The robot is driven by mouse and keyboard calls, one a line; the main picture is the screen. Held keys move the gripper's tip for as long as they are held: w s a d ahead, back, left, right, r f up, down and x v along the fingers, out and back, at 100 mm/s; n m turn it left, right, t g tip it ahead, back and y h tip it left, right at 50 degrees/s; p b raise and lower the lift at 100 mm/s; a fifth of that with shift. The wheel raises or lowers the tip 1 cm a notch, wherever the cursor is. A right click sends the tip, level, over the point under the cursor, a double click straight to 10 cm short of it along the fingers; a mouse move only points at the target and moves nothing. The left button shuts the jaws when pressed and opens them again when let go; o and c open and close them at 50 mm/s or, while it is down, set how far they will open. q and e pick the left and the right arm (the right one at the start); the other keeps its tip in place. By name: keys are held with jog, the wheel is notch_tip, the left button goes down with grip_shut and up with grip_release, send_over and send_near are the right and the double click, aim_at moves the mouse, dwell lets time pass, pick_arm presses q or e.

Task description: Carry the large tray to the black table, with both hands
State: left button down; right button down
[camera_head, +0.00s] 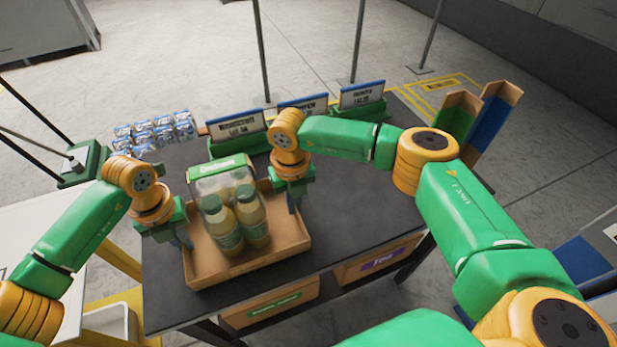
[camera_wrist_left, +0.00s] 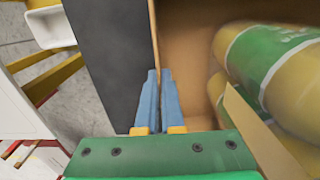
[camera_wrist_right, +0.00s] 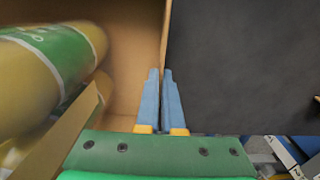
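The large tray (camera_head: 262,262) is a brown open box with several yellow bottles (camera_head: 227,232) with green caps and labels inside. In the head view it is over the left part of the black table (camera_head: 360,215); I cannot tell whether it touches the top. My left gripper (camera_head: 184,238) is at its left wall, fingers close together on the wall's edge, as the left wrist view (camera_wrist_left: 157,100) shows. My right gripper (camera_head: 295,203) is likewise closed on the right wall, seen in the right wrist view (camera_wrist_right: 160,100). A clear pack with a green label (camera_head: 222,168) shows at the tray's back.
Several sign holders (camera_head: 237,130) stand along the table's back edge. Silver-blue packs (camera_head: 155,132) are at the back left. Open brown boxes (camera_head: 490,112) are at the far right. The black top is clear to the right of the tray.

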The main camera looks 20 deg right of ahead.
pick_arm(q)
jog(key=c, duration=1.3)
grip_release()
jog(key=shift+f+p, duration=0.15)
jog(key=shift+p, duration=0.15)
pick_arm(e)
jog(key=c, duration=1.3)
grip_release()
jog(key=shift+f, duration=0.15)
pick_arm(q)
jog(key=shift+o, duration=1.2)
pick_arm(e)
jog(key=shift+o, duration=1.2)
pick_arm(q)
jog(key=shift+s, duration=0.1)
pick_arm(e)
jog(key=shift+s, duration=0.1)
jog(key=shift+r, duration=0.5)
pick_arm(q)
notch_tip(320, 180, up, 12)
pick_arm(e)
notch_tip(320, 180, up, 11)
